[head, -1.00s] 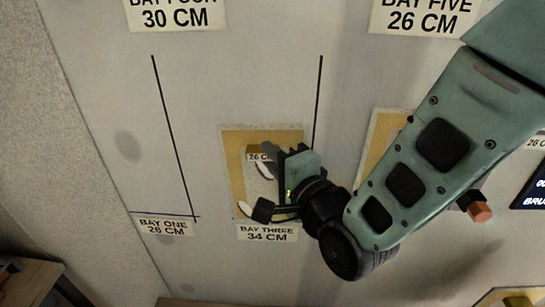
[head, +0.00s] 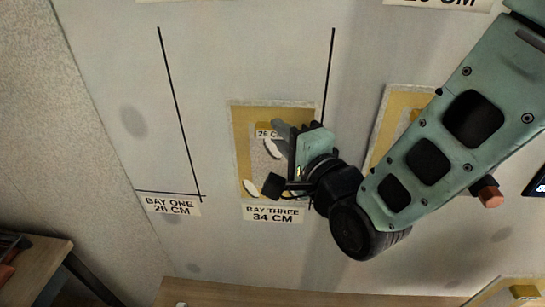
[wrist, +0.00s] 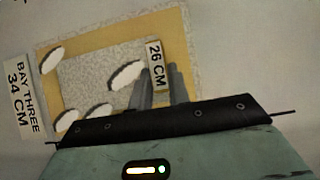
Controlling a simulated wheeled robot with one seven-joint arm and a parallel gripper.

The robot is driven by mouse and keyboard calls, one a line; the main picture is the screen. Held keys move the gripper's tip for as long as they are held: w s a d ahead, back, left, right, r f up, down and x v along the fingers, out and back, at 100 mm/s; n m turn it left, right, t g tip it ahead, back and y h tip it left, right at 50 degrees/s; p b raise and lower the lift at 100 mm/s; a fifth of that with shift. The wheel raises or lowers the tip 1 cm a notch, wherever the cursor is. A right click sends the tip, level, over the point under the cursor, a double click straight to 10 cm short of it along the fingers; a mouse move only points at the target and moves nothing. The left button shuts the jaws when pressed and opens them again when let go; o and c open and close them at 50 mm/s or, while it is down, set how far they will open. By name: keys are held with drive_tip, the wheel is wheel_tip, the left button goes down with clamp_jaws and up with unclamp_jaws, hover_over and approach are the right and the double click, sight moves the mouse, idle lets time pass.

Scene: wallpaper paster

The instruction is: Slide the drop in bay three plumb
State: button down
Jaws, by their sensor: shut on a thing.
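The drop in bay three is a speckled grey sheet (wrist: 95,75) with a yellow-tan border and several white oval patches, flat on the wall. In the head view the drop (head: 238,140) sits above the "BAY THREE 34 CM" label (head: 273,214), partly hidden by my gripper. A small tab marked "26 CM" (wrist: 156,63) stands at its upper part; it also shows in the head view (head: 264,131). My gripper (wrist: 160,85) is shut on this tab, one finger each side. A black line (head: 328,75) runs down the wall to the drop's right. I cannot tell the drop's exact tilt.
Another tan-bordered sheet (head: 385,115) is on the wall to the right, partly behind my arm. A wooden bench (head: 220,294) runs below, with a table (head: 35,262) at lower left.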

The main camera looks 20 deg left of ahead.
drive_tip(key=shift+w+r, duration=0.1)
idle(0.3)
drive_tip(key=c, duration=1.3)
unclamp_jaws()
drive_tip(key=shift+d, duration=0.1)
drive_tip(key=shift+o, duration=0.2)
